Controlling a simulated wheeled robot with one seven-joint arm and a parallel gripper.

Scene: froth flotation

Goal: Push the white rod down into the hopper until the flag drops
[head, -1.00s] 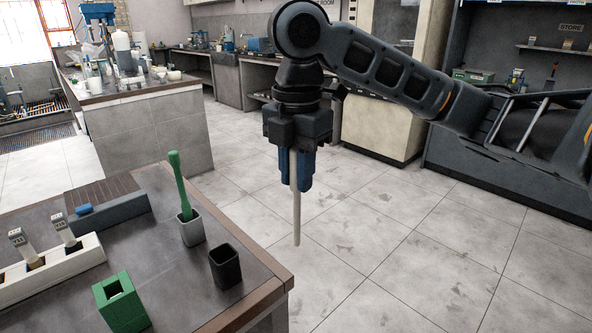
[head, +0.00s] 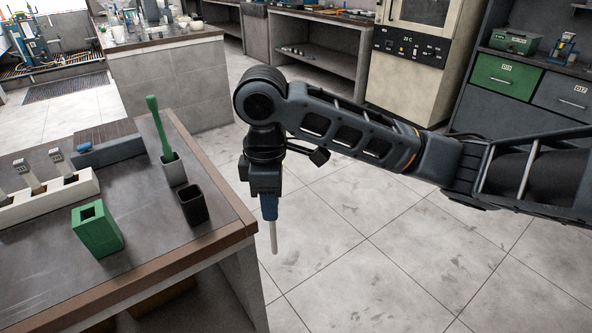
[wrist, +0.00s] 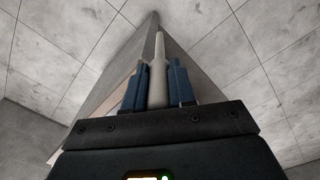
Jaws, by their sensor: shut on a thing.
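My gripper (head: 270,214) is shut on the white rod (head: 274,240), which points down, its lower end free in the air. In the head view it hangs over the floor just right of the bench's edge. The wrist view shows the rod (wrist: 158,72) between the blue fingers, with the bench corner behind it. A green block (head: 97,232) with a square opening in its top stands on the bench, left of my gripper. I cannot tell for sure that it is the hopper. I can make out no flag.
The bench (head: 150,238) has a raised brown rim. Near its right edge stand an open black cup (head: 194,206) and a grey cup (head: 174,170) holding a green-handled tool (head: 159,126). A white rack (head: 48,200) with several tagged pieces lies at left. Floor right of the bench is clear.

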